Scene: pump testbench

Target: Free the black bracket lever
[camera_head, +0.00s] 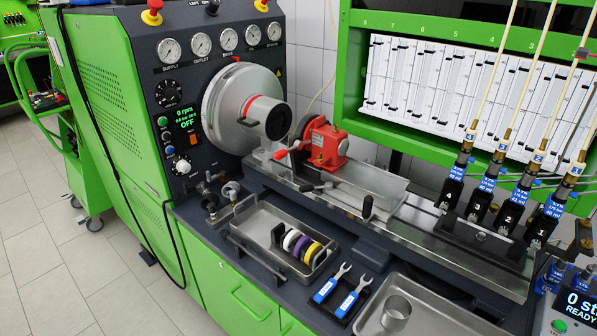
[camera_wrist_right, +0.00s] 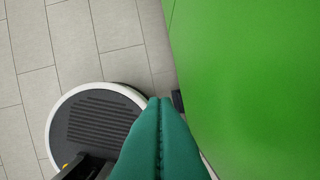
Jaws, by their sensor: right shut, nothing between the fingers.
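A red bracket (camera_head: 323,143) with a red-knobbed handle stands on the metal bench rail, to the right of the big round chuck. A small black lever (camera_head: 312,187) lies low at the foot of the bracket. Another upright black handle (camera_head: 367,207) stands farther right on the front of the rail. I cannot tell for sure which is the bracket lever, or whether it is locked. My right gripper (camera_wrist_right: 160,101) shows only in the wrist view. Its teal fingers are shut together and empty, above the floor beside a green panel, well away from the bracket. My left gripper is not in view.
A tray (camera_head: 249,256) with coloured rings, two blue-handled wrenches (camera_head: 341,289) and a second tray (camera_head: 435,315) with a metal cup lie in front of the rail. Black injectors (camera_head: 480,200) with pale lines stand at right. A green panel (camera_wrist_right: 250,80) is close beside my right gripper.

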